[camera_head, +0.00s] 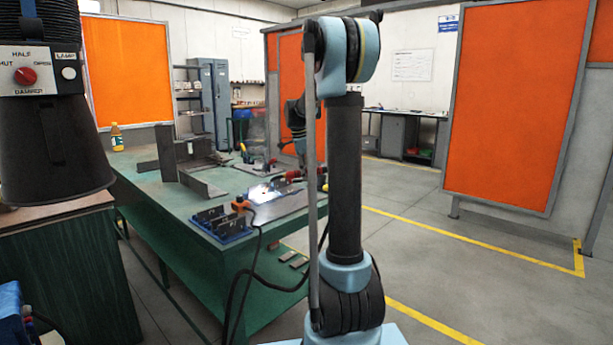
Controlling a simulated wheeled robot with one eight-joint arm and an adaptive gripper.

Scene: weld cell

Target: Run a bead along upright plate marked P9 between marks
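Dark upright plates stand on the green welding bench (170,218): a tall one (166,153) at the back left and a lower angled one (203,188) in front of it. No P9 label or end marks can be read at this size. My gripper (299,158) is over the bench's right side, partly hidden behind my arm, and its fingers cannot be made out. A red and dark tool, perhaps a torch (291,176), shows just below it. A bright white spot (262,190) shows on a flat grey plate (285,205) to its left.
A blue tray with dark metal pieces (222,224) and an orange block (240,204) with a cable sit at the bench's near edge. A bottle (117,138) stands at the back left. A dark fume hood (50,140) fills the left foreground. The floor at right is clear.

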